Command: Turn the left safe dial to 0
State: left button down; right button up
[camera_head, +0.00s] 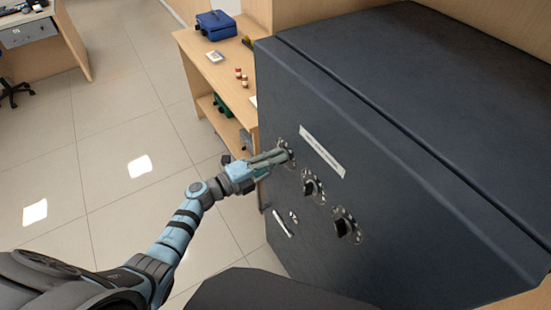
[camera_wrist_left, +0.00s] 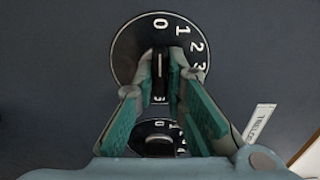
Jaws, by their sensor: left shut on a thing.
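The dark safe (camera_head: 370,190) carries three dials in a slanting row. My left gripper (camera_head: 282,156) is at the left dial (camera_head: 290,147), covering most of it. In the left wrist view, the fingers (camera_wrist_left: 160,72) are shut on the knob of the left dial (camera_wrist_left: 130,48), one on each side. The dial's black disc has white numbers; 0 is at the top, with 1, 2 and 3 to the right. The knob's white line (camera_wrist_left: 160,66) stands upright, in line below the 0. The fingers hide the lower disc. My right gripper is not in view.
The middle dial (camera_head: 313,187) and right dial (camera_head: 347,226) are close by; another dial (camera_wrist_left: 157,138) shows between the fingers. A handle (camera_head: 282,223) sits lower on the door. A wooden desk (camera_head: 215,75) stands left of the safe, with open floor before it.

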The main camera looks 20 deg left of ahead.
pick_arm(q)
jog(key=shift+f, duration=0.15)
jog(key=c, duration=1.6)
grip_release()
jog(key=shift+c, duration=0.2)
jog(key=v, duration=1.2)
jog(key=shift+d, duration=0.1)
